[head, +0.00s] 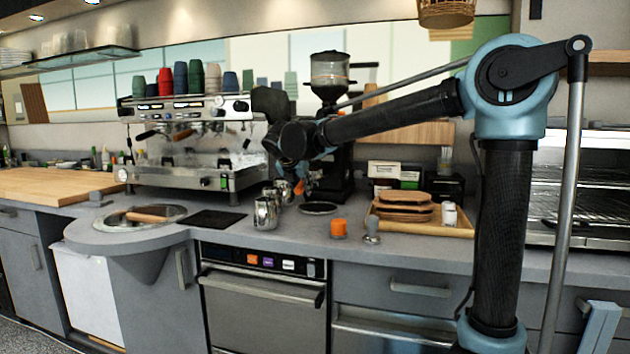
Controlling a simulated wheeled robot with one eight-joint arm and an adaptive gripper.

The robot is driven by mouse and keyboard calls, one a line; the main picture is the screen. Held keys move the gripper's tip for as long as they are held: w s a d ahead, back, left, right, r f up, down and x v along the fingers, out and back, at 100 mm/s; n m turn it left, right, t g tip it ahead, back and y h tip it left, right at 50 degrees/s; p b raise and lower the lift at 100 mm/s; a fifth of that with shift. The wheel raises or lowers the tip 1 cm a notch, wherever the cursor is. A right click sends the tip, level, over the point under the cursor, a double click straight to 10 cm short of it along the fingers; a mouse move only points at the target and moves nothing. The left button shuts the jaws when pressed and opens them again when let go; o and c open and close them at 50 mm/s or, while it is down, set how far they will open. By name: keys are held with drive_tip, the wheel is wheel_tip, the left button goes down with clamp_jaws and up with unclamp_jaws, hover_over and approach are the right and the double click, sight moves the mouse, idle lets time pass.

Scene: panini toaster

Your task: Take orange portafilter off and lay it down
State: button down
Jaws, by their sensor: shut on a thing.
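My gripper (301,180) hangs in front of the coffee grinder (329,100), above the counter and partly hidden by my own wrist. It is shut on the orange portafilter (299,188), of which only a small orange part shows at the fingertips. The rest of the portafilter is hidden or too small to make out, and I cannot tell whether it touches the grinder. The round dark grinder tray (318,208) lies on the counter below and to the right of my gripper.
Metal pitchers (265,212) stand just below and left of my gripper. An orange cup-like object (338,228) and a small metal tamper (372,226) stand to the right. A wooden tray (455,228) holds brown plates. The espresso machine (190,165) is left. A dark mat (212,219) lies bare.

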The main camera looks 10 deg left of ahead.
drive_tip(key=shift+s+a, duration=0.1)
drive_tip(key=shift+s, duration=0.75)
drive_tip(key=c, duration=2.1)
unclamp_jaws()
clamp_jaws()
